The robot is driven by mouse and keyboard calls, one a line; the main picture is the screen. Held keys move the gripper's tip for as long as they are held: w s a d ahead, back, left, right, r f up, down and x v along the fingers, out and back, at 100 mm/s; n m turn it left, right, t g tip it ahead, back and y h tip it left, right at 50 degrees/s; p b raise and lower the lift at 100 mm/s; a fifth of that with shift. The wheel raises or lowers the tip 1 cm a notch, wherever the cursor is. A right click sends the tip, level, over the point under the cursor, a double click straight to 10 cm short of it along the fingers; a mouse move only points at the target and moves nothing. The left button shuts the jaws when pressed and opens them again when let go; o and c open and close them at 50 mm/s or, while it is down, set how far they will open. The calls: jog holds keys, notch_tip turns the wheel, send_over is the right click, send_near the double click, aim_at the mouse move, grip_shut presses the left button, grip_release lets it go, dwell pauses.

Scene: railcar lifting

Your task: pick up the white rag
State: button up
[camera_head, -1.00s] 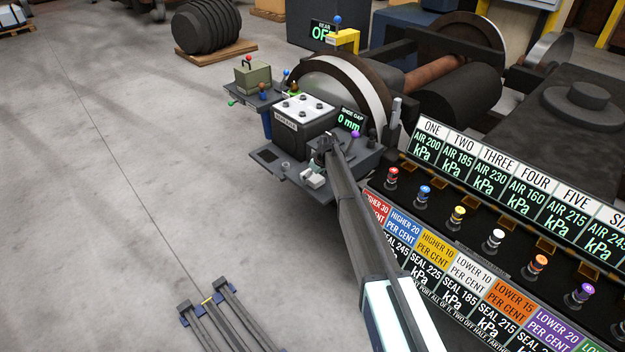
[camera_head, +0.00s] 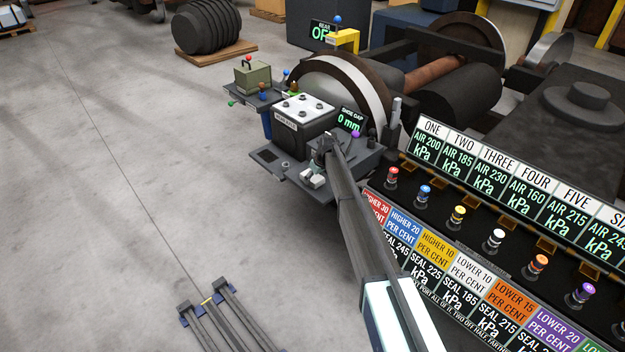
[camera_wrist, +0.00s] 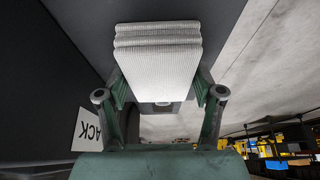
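The white rag (camera_wrist: 158,62) is a folded, ribbed stack in the upper middle of the wrist view. My gripper (camera_wrist: 161,90) has a green finger along each side of it. The fingers appear close against the rag's sides, but I cannot tell whether they press on it. In the head view my gripper (camera_head: 325,150) is small and low over the dark shelf beside the white-topped box. Small whitish pieces (camera_head: 313,179) show just below it there; I cannot tell which of them is the rag.
The white-topped box (camera_head: 303,108) and the shoe gap display (camera_head: 351,120) stand close behind my gripper. A wheel (camera_head: 345,85) rises beyond them. The sloping panel of knobs and labels (camera_head: 470,215) fills the right. Open floor (camera_head: 130,170) lies to the left.

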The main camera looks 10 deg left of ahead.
dwell(0.3)
notch_tip(320, 180, up, 20)
jog(key=b, duration=0.1)
jog(key=shift+r+b, duration=0.2)
jog(key=shift+b, duration=0.15)
